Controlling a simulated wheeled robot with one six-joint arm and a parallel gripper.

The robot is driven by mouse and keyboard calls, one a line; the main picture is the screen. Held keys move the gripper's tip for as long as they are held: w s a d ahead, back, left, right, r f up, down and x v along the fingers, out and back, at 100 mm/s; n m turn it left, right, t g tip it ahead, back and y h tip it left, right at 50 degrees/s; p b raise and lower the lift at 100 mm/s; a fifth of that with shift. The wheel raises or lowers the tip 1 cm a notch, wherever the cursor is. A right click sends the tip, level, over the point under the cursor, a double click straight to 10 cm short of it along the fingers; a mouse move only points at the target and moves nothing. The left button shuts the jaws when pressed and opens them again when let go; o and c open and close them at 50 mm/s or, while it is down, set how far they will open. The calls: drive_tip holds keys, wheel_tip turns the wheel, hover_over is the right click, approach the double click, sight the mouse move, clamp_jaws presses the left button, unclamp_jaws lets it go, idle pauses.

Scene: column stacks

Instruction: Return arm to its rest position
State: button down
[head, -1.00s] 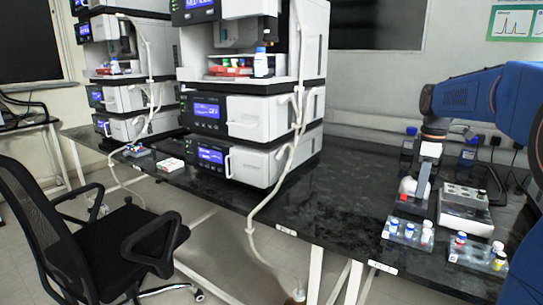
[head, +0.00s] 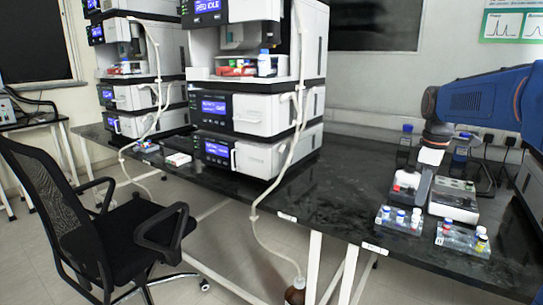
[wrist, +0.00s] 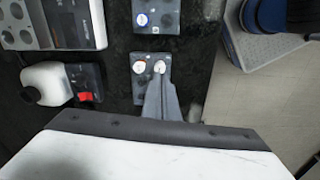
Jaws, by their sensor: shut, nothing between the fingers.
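My blue arm (head: 475,103) reaches in from the right edge of the head view, with its wrist bent down over the right end of the bench. My gripper (head: 421,200) points down behind the left vial rack (head: 383,222). In the wrist view, my gripper (wrist: 159,78) has its grey fingers together and empty. The fingers overlap the view of a rack (wrist: 140,88) with white-capped vials, and I cannot tell the gap between them.
A small device with a red part (head: 397,188) and a block with wells (head: 455,187) stand by the gripper. A second vial rack (head: 450,240) is at the right. Tall instrument stacks (head: 260,105) stand left. Bare black bench (head: 335,190) lies between. A chair (head: 120,225) is in front.

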drive_tip(key=s+a+f+m+t, duration=0.1)
drive_tip(key=s+a+f+m, duration=0.2)
drive_tip(key=s, duration=0.6)
drive_tip(key=s+a+f+m+t, duration=0.1)
drive_tip(key=s+a+f+m, duration=0.2)
drive_tip(key=s+a+f, duration=0.2)
drive_tip(key=s+a+f+m+t, duration=0.2)
drive_tip(key=s+a+f+m, duration=0.1)
drive_tip(key=s, duration=0.9)
drive_tip(key=shift+s+a+f+m, duration=0.3)
drive_tip(key=shift+a+f+m, duration=0.1)
drive_tip(key=shift+a+f, duration=0.45)
drive_tip(key=shift+r, duration=0.1)
